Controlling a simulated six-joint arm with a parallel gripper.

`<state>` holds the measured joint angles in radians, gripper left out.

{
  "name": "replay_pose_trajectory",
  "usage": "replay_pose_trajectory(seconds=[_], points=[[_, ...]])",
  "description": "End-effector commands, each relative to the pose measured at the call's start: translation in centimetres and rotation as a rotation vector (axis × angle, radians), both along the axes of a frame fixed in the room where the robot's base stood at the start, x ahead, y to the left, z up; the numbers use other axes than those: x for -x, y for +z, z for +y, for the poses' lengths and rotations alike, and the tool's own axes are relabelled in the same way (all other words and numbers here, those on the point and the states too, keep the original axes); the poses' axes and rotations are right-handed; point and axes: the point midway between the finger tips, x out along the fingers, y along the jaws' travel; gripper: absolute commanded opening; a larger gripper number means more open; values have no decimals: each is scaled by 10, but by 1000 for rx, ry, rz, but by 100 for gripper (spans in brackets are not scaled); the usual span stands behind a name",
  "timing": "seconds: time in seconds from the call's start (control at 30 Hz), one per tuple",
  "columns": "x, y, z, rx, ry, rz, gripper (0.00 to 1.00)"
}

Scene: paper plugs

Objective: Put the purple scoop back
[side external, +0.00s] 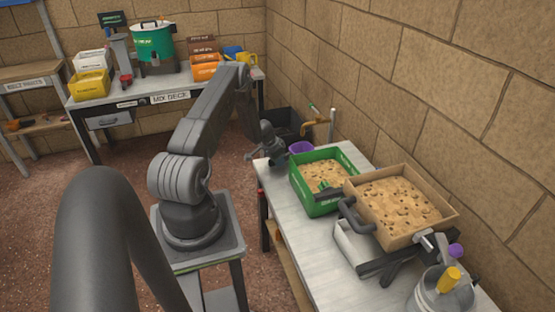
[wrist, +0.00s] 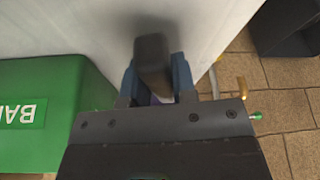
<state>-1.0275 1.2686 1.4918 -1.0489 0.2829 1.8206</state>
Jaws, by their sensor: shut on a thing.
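My gripper (wrist: 155,82) is shut on a dark grey handle, which stands up between its blue fingers in the wrist view. Whether the scoop touches the table is hidden.
The green bin of tan material, with a green tool in it, stands close to my gripper. A cardboard-brown tray (side external: 405,240) sits on a frame nearer the camera. A grey bucket (side external: 425,294) holds yellow- and purple-topped tools. A brick wall borders the table (side external: 293,243) on the right.

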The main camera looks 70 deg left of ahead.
Motion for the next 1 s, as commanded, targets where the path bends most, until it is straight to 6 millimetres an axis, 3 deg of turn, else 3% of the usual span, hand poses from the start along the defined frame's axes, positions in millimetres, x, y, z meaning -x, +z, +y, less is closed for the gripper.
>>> replay_pose_trajectory(seconds=[0.17,0.2,0.5,0.77,1.0], points=[[0,-3,0,-1,0,-1,2],[0,-3,0,-1,0,-1,28],[0,-3,0,0,0,0,55],[0,-2,0,0,0,0,55],[4,16,-1,1,2,0,55]])
